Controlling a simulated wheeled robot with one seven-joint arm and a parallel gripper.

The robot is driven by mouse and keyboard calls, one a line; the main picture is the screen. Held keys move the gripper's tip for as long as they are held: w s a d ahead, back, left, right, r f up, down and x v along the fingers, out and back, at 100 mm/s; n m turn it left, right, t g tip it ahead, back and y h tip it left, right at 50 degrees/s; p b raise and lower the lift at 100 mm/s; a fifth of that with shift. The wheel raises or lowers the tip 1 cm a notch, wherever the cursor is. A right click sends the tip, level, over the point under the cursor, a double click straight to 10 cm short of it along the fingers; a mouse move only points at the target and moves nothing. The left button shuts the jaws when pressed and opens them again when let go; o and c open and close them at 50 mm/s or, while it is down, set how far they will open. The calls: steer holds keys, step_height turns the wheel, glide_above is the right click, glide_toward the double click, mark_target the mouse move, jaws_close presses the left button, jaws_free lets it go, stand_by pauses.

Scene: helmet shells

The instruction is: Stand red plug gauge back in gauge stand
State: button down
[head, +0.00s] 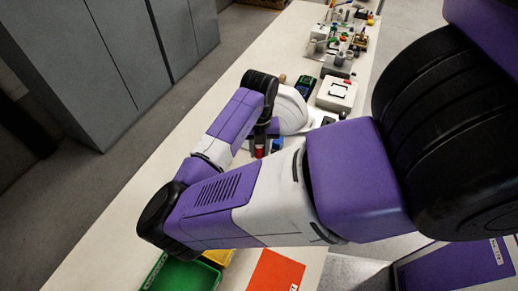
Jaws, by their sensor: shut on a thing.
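My gripper (263,134) points down over the long bench, below the black wrist joint. It is small in this view and partly hidden by my own arm. A small red piece with a dark lower part, which looks like the red plug gauge (260,151), shows right at the fingertips, and the gripper is shut on it. A small blue block (277,143) is just right of it. I cannot make out the gauge stand for sure; my forearm covers the bench below the gripper.
A white helmet shell (292,112) is close right of the gripper. Behind it are a dark device with green (304,87) and a white case (337,94). Several small items crowd the far bench. A green bin (183,275), yellow bin (218,257) and orange-red sheet (274,271) lie at the near end.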

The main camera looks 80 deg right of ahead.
mark_target(259, 159)
steer(key=shift+f+b, duration=1.8)
steer(key=shift+f, duration=0.75)
steer(key=shift+f+b, duration=1.1)
stand_by(1.2)
stand_by(0.4)
steer(key=c, duration=1)
jaws_free()
steer(key=shift+r+b, duration=0.35)
steer(key=shift+r, duration=3.55)
